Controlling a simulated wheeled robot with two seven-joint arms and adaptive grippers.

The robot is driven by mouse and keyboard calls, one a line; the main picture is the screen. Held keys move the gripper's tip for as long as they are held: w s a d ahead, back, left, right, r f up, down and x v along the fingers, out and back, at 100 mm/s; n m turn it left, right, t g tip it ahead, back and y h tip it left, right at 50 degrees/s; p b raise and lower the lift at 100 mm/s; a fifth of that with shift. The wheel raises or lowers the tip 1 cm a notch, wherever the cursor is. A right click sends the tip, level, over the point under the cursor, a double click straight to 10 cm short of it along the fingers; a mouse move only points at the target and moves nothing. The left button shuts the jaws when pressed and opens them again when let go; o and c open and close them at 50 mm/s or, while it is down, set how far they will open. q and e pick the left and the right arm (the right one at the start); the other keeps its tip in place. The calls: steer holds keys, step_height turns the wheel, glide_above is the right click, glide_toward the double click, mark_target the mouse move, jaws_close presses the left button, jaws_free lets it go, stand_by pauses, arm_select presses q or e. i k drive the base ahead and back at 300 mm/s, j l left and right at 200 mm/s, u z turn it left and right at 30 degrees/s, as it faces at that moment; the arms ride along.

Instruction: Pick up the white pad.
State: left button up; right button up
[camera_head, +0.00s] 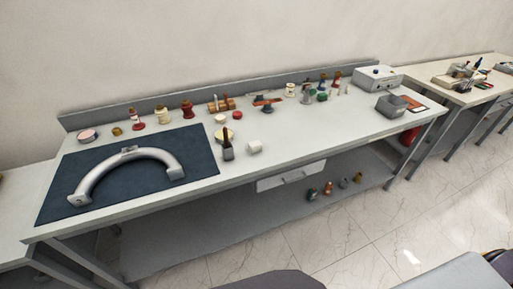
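Several small whitish things on the workbench might be the white pad, and I cannot tell for sure which one it is. A short white cylinder (254,146) lies near the front edge, right of a dark brush-like item (227,146). A small white round piece (220,118) sits farther back, at the right of the blue mat. A pale round dish or disc (88,135) sits at the back left. Neither of my grippers shows in this view.
A blue mat (205,165) bears a large grey curved handle-like part (125,165). Red and brown bushings (187,109) and other small parts line the back.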

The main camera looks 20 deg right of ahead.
mark_target(254, 146)
steer(key=i+j+z, duration=0.25)
steer(key=j, duration=0.4)
steer(key=i+j+z, duration=0.15)
steer(key=i+j, duration=0.15)
